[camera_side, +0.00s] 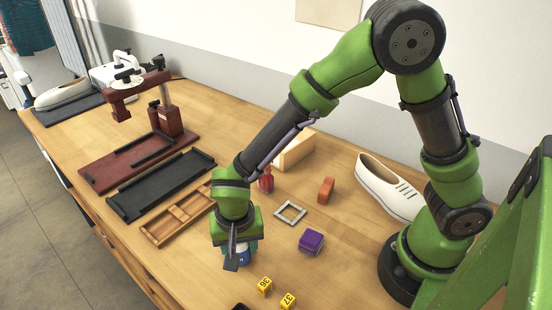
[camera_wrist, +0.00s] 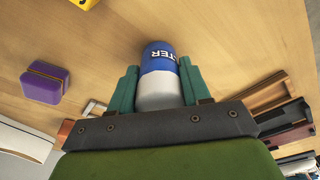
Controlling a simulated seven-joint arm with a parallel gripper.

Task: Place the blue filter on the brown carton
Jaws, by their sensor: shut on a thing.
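The blue filter is a blue and white cylinder with white lettering. In the wrist view the filter (camera_wrist: 158,62) is between the teal fingers of my gripper (camera_wrist: 158,88), which is shut on it. In the side view my gripper (camera_side: 238,252) points down near the table's front, and the filter (camera_side: 243,257) is partly hidden by it. I cannot tell whether the filter touches the table. A tan box (camera_side: 294,152) stands behind my forearm, partly hidden; I cannot tell if it is the brown carton. A small orange-brown block (camera_side: 326,190) stands to its right.
A purple block (camera_side: 311,241), a grey square frame (camera_side: 290,213) and yellow number markers (camera_side: 265,285) lie right of my gripper. A red bottle (camera_side: 266,180) stands behind it. A wooden tray (camera_side: 165,235) and a black tray (camera_side: 150,190) lie left. A white shoe (camera_side: 388,186) lies near my base.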

